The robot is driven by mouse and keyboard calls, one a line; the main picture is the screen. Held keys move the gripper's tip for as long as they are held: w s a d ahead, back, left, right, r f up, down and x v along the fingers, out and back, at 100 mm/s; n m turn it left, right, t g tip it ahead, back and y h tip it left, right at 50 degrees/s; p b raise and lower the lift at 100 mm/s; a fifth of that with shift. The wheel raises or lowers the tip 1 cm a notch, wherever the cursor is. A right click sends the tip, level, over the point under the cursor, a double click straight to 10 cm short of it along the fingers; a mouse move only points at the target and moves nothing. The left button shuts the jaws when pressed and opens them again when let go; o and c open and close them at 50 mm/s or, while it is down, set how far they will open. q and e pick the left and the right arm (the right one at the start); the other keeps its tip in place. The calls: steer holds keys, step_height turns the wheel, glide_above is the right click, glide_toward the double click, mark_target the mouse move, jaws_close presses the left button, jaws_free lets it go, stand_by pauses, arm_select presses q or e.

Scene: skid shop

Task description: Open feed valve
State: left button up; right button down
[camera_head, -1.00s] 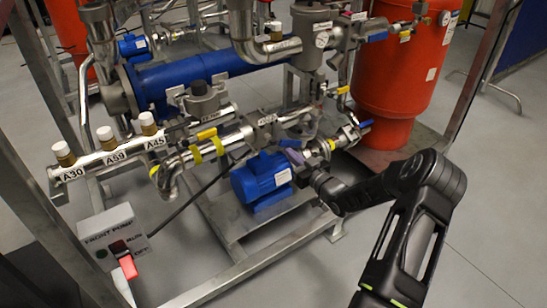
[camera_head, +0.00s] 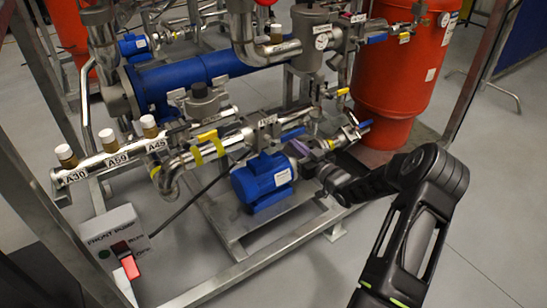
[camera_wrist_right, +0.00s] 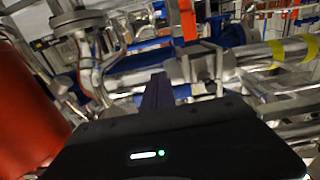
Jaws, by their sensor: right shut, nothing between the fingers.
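A pipe valve with a small label (camera_head: 267,121) sits on the steel line above the blue pump motor. A blue lever handle (camera_head: 292,134) shows beside it, roughly along the pipe. I cannot read the label, so I cannot tell for sure that this is the feed valve. My right gripper (camera_head: 298,148) is just below and right of the blue handle, and its dark purple fingers also show in the right wrist view (camera_wrist_right: 157,97). They are shut and empty; I cannot tell whether they touch the handle. My left gripper is not in view.
The blue pump motor (camera_head: 262,181) is just below and left of my gripper. A yellow-handled valve (camera_head: 207,136) is to the left, and another blue handle (camera_head: 365,125) to the right. A red tank (camera_head: 400,75) stands behind. A pump switch box (camera_head: 118,243) is at lower left.

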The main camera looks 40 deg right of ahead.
steer(key=shift+s+f+b, duration=0.3)
steer(key=shift+s+f, duration=0.55)
steer(key=shift+s, duration=0.15)
steer(key=s+p, duration=0.2)
steer(key=s, duration=0.6)
stand_by(0.5)
